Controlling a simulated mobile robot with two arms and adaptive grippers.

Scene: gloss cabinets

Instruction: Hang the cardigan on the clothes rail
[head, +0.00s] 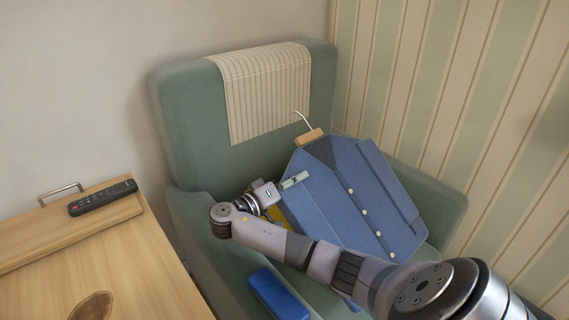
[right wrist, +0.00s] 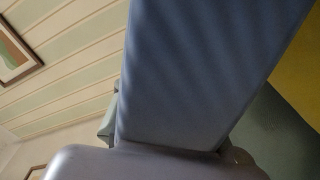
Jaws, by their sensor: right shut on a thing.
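The blue cardigan (head: 345,190), with pale buttons down its front, lies tilted on the green armchair (head: 180,110). A wooden hanger (head: 309,136) with a metal hook pokes out of its collar, toward the chair back. My right gripper (head: 294,181) is at the cardigan's left edge and is shut on it. In the right wrist view the blue cloth (right wrist: 205,75) fills the middle, between the finger parts at the lower edge. My left gripper and the clothes rail are not in view.
A striped cloth (head: 265,90) hangs over the chair back. A blue box-like thing (head: 278,295) lies at the chair's front left. A wooden table (head: 140,270) with a tray (head: 100,232) and a black remote (head: 102,197) stands at left. A striped wall (head: 450,90) closes the right side.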

